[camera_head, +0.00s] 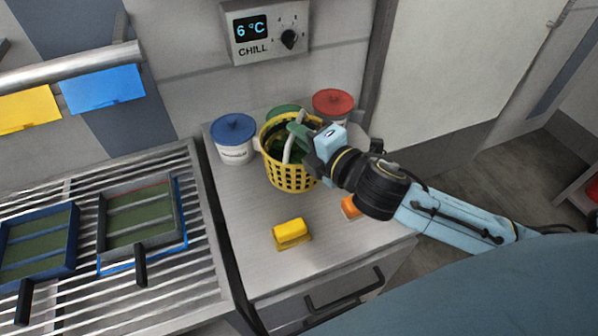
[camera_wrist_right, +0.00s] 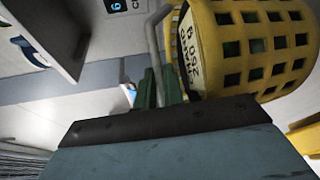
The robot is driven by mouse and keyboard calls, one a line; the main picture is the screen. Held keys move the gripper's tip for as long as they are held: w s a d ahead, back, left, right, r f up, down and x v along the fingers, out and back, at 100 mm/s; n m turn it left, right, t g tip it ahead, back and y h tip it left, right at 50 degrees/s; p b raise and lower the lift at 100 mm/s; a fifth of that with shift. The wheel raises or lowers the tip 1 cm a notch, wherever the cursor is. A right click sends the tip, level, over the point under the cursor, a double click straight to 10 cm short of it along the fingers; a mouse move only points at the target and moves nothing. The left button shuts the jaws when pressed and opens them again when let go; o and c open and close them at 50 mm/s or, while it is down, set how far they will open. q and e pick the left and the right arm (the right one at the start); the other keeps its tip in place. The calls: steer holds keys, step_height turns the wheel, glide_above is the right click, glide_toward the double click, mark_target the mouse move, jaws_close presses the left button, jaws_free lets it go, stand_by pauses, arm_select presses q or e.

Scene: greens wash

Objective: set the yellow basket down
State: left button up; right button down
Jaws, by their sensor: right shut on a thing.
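The yellow basket (camera_head: 289,178) has holed sides and a grey handle, with dark green contents inside. It is over the steel counter (camera_head: 250,208), in front of the lidded tubs; I cannot tell whether its base touches the counter. My right gripper (camera_head: 299,133) reaches in from the right and is shut on the basket's handle. In the right wrist view, the grey handle (camera_wrist_right: 155,40) runs down to the green fingers (camera_wrist_right: 158,88), and the basket (camera_wrist_right: 255,45) with a label reading chard 250 g fills the upper right. My left gripper is not in view.
Tubs with a blue lid (camera_head: 234,128), a green lid (camera_head: 284,110) and a red lid (camera_head: 333,103) stand behind the basket. A yellow block (camera_head: 291,232) and an orange block (camera_head: 351,207) lie in front. A slatted rack (camera_head: 190,262) with framed trays is at left.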

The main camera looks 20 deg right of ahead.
mark_target(312, 121)
steer(key=d+f+n+y, duration=0.1)
steer(key=f, duration=0.1)
steer(key=w+d+f+n+g+y+b, duration=0.1)
steer(key=f, duration=0.2)
steer(key=d+f+g+y, duration=0.1)
steer(key=f+y, duration=0.1)
steer(key=shift+w+f+n+b, duration=0.15)
steer(key=shift+f+n+b, duration=0.25)
stand_by(0.3)
steer(key=shift+f, duration=0.1)
steer(key=c, duration=1.5)
jaws_free()
steer(key=shift+f, duration=0.1)
steer(key=shift+s+d, duration=0.3)
steer(key=shift+s, duration=0.2)
steer(key=v, duration=1.1)
steer(key=shift+r, duration=0.2)
